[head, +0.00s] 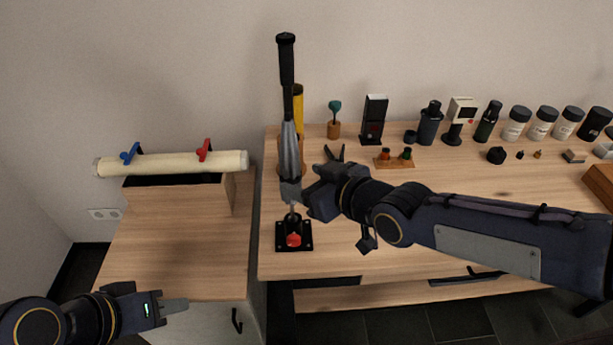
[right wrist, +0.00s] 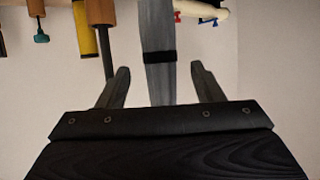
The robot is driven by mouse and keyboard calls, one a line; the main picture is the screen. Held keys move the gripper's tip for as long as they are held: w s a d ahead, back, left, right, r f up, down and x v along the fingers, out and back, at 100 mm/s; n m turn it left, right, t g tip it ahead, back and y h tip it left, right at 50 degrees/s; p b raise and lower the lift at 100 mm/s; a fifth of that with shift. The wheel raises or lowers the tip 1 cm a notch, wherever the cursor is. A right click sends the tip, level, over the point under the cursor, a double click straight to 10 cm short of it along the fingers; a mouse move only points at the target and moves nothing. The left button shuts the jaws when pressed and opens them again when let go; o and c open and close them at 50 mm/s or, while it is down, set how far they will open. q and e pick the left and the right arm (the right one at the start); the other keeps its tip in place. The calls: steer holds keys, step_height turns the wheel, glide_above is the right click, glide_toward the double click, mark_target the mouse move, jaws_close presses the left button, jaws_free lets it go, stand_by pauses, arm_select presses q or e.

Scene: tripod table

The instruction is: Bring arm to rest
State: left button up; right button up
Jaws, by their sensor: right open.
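A folded grey tripod (head: 288,150) with a black top stands upright near the left end of the right-hand table. Its lower end is at a black base plate with a red knob (head: 293,240). My right gripper (head: 318,178) is just right of the tripod's lower part. In the right wrist view, my right gripper (right wrist: 161,72) is open; the grey tripod with a black band (right wrist: 160,57) shows between its fingers, with gaps on both sides. My left gripper (head: 172,305) is low at the left, in front of the left cabinet, away from the tripod; its finger gap is not clear.
A yellow tube (head: 298,105) stands close behind the tripod. Bottles (head: 430,122), meters (head: 375,118) and jars (head: 516,122) line the table's back. A cream roll (head: 170,163) with red and blue clamps lies on a wooden box at left. The table front is mostly clear.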

steer(key=shift+d, duration=0.35)
steer(key=s+d+m+g+h+p, duration=0.15)
steer(key=s+d+m+h, duration=0.3)
steer(key=d, duration=0.65)
steer(key=s+d+f+m+g+p, duration=0.1)
steer(key=s+d+m, duration=0.1)
steer(key=s, duration=0.5)
steer(key=s+d+f+m+g+p, duration=0.1)
steer(key=s+d+m+g, duration=0.1)
steer(key=s, duration=0.6)
steer(key=shift+d+f+m+p, duration=0.25)
steer(key=shift+d+m+p, duration=0.2)
steer(key=shift+d, duration=0.4)
steer(key=shift+s+g, duration=0.1)
steer(key=shift+g, duration=0.15)
steer(key=shift+c, duration=0.2)
